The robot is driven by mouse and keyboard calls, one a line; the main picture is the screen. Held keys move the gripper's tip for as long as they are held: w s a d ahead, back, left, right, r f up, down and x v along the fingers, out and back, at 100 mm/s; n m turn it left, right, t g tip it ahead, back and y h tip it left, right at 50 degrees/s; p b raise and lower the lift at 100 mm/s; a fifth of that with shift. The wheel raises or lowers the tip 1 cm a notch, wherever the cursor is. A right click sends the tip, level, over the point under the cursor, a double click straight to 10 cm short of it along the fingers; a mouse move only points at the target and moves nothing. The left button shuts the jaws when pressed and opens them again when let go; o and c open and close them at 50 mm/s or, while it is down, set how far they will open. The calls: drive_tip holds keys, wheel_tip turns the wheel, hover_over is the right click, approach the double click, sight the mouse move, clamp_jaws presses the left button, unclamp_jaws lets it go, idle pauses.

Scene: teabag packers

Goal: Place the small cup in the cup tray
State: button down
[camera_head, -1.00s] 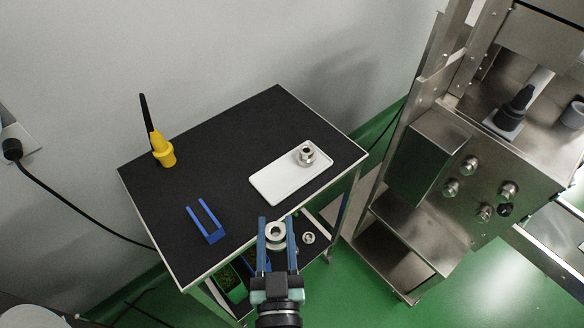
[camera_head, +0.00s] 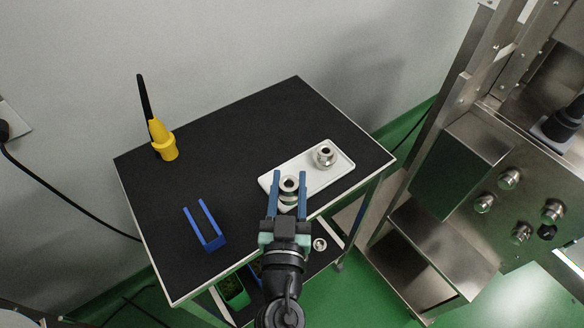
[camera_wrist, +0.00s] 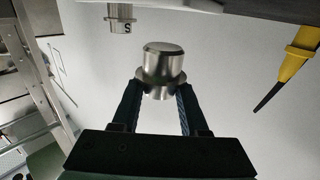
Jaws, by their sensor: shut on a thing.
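The small cup (camera_head: 289,184), a metal cup with a flange, is held between the two blue fingers of my gripper (camera_head: 288,190). In the head view it overlaps the left part of the white cup tray (camera_head: 314,187); its height above the tray is hard to tell. In the wrist view the cup (camera_wrist: 161,68) is clamped between the fingertips of my gripper (camera_wrist: 160,90). A second metal cup (camera_head: 325,156) stands on the right part of the tray. In the wrist view a metal cup marked with an S (camera_wrist: 121,17) shows at the top.
The tray lies on a black tabletop (camera_head: 235,145). A yellow tool with a black tip (camera_head: 162,139) stands at the left, and a blue two-pronged holder (camera_head: 207,230) is near the front left. A steel machine (camera_head: 460,180) stands at the right. The tabletop's middle is clear.

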sight(290, 177)
drive_tip(key=w, duration=0.1)
drive_tip(key=w+f, duration=0.1)
drive_tip(key=w, duration=0.1)
drive_tip(key=shift+f, duration=0.25)
drive_tip(key=shift+w+d+f+b, duration=0.1)
drive_tip(key=shift+w+f+b, duration=0.45)
drive_tip(key=shift+w, duration=0.25)
drive_tip(key=shift+w+d+f+b, duration=0.1)
drive_tip(key=shift+w+f+b, duration=0.25)
drive_tip(key=shift+w+f, duration=0.35)
drive_tip(key=shift+r, duration=0.1)
drive_tip(key=shift+c, duration=2.2)
unclamp_jaws()
